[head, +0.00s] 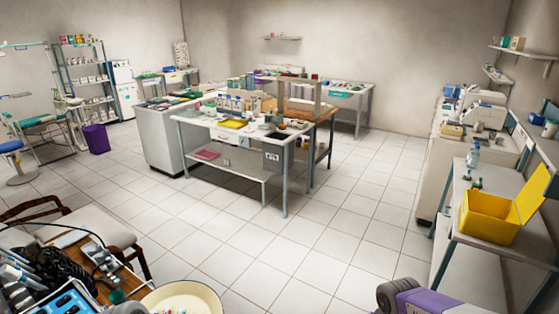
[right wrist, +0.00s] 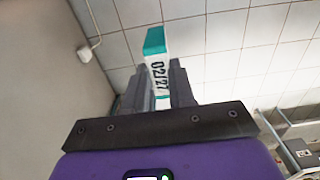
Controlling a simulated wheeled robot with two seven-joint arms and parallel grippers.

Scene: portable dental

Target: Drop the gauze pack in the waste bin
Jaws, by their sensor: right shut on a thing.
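My right gripper (right wrist: 160,88) is shut on a small white and teal pack printed "02/27", which looks like the gauze pack (right wrist: 157,60). The pack stands out beyond the dark fingertips in the right wrist view, with tiled floor behind it. Part of my purple and grey right arm shows at the bottom right of the head view; the pack is not visible there. A purple open bin (head: 96,138) stands on the floor at the far left and looks like a waste bin. The pack is well away from it. My left gripper is not in view.
A yellow open-lidded box (head: 490,215) sits on the right bench. A chair (head: 90,228) and a cream basin (head: 185,297) are near left. The central tiled floor is clear.

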